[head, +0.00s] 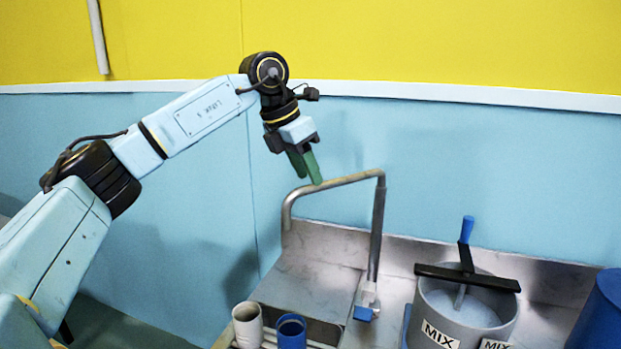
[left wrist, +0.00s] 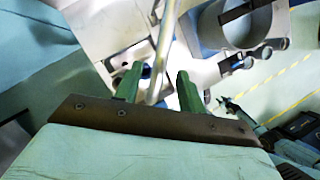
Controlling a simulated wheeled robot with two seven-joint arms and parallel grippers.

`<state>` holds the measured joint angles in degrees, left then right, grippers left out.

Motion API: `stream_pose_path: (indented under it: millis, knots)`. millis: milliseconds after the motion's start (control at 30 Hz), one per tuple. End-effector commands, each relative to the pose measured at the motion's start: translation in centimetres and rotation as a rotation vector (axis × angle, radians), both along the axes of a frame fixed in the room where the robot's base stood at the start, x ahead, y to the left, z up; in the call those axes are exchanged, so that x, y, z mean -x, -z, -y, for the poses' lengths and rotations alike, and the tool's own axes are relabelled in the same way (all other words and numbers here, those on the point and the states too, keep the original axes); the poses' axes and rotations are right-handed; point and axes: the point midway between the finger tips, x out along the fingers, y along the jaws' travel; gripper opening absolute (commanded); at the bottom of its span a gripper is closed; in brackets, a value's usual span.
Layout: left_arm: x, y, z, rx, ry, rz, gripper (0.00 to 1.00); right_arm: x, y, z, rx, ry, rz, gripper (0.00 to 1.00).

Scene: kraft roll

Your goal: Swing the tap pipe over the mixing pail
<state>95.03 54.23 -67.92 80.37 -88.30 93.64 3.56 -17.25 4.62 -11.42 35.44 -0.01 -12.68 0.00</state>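The metal tap pipe (head: 377,230) rises from the steel counter. Its arm runs left and its bent-down spout end (head: 287,212) hangs over the sink area, well left of the mixing pail. The grey mixing pail (head: 433,309), marked MIX, has a dark bar across its rim and a blue-handled stirrer in it. My left gripper (head: 312,166) is at the pipe's horizontal arm. In the left wrist view its green fingers (left wrist: 160,88) are apart, with the pipe (left wrist: 164,45) showing between them. I cannot tell whether they touch it. My right gripper is outside the head view.
A pale cup (head: 247,326) and a blue cup (head: 291,332) stand at the front, below the spout. A blue container (head: 603,315) stands at the right edge. The steel counter (head: 320,262) has a raised back edge near the blue wall. Dark arm parts show at the lower right of the left wrist view.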

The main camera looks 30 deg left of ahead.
Motion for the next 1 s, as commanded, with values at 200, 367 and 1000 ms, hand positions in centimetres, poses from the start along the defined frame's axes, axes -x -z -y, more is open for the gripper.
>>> stream_pose_path:
  millis: [200, 367, 1000]
  knots:
    - [-0.7, 2.0, 0.5, 0.0, 0.0, -0.001, 0.4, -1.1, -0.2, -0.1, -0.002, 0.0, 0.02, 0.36]
    - [-0.8, 2.2, 0.6, 0.0, 0.0, 0.001, 0.4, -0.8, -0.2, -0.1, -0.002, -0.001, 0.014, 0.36]
    - [-0.8, 2.2, 0.6, 0.0, 0.0, 0.001, 0.0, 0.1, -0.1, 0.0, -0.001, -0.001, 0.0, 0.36]
